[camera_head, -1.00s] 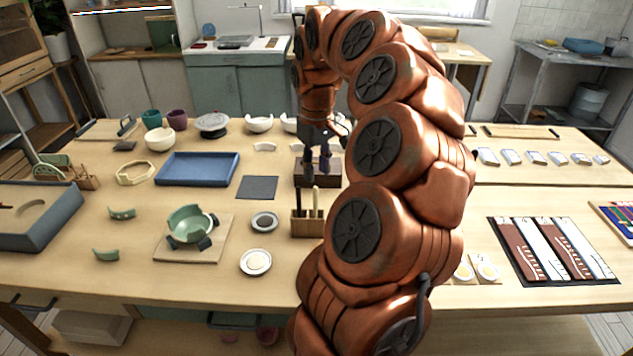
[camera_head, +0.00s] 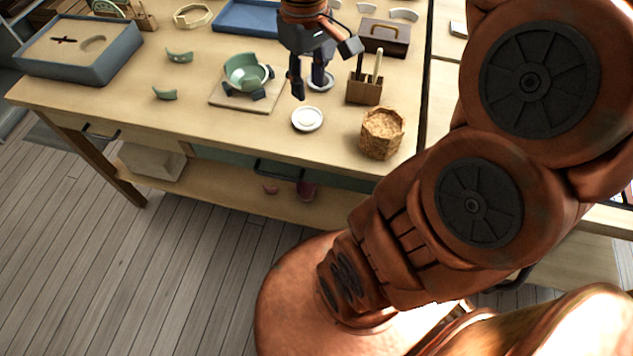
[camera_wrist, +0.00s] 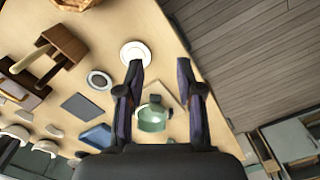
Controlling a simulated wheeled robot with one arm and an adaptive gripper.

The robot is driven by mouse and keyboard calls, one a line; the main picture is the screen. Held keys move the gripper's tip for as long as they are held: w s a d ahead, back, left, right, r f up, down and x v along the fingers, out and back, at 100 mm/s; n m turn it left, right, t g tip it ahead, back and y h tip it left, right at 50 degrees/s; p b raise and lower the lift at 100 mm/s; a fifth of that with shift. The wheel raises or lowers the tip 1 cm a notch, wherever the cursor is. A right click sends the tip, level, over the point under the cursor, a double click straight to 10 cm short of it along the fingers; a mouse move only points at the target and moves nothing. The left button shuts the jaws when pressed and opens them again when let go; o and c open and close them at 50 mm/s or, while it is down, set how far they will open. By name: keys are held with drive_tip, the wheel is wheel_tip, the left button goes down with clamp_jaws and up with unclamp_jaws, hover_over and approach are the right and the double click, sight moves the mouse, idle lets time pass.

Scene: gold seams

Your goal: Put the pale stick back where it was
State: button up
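The pale stick (camera_head: 378,66) stands upright in a wooden holder (camera_head: 365,94), beside a dark stick (camera_head: 359,66). The holder also shows in the wrist view (camera_wrist: 68,45), with sticks projecting from it. My gripper (camera_head: 312,90) is above the table, left of the holder and near two small round dishes. Its fingers point down and are apart. In the wrist view my gripper (camera_wrist: 160,72) shows nothing between its fingers except the distant green bowl (camera_wrist: 152,118) below.
The green bowl rests on black supports on a board (camera_head: 222,96). A brown handled box (camera_head: 385,37) is behind the holder. A blue-grey tray (camera_head: 85,55) is at left.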

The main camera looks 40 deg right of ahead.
drive_tip(key=s+a+f, duration=0.3)
drive_tip(key=s+a, duration=0.1)
drive_tip(key=s, duration=0.3)
drive_tip(key=s+a+f+m+g, duration=0.1)
drive_tip(key=s+a+f, duration=0.3)
drive_tip(key=s, duration=0.4)
drive_tip(key=shift+a+f, duration=0.2)
drive_tip(key=shift+a, duration=0.6)
wheel_tip(320, 180, up, 5)
drive_tip(key=p, duration=0.4)
drive_tip(key=shift+f+p, duration=0.1)
drive_tip(key=shift+p, duration=0.3)
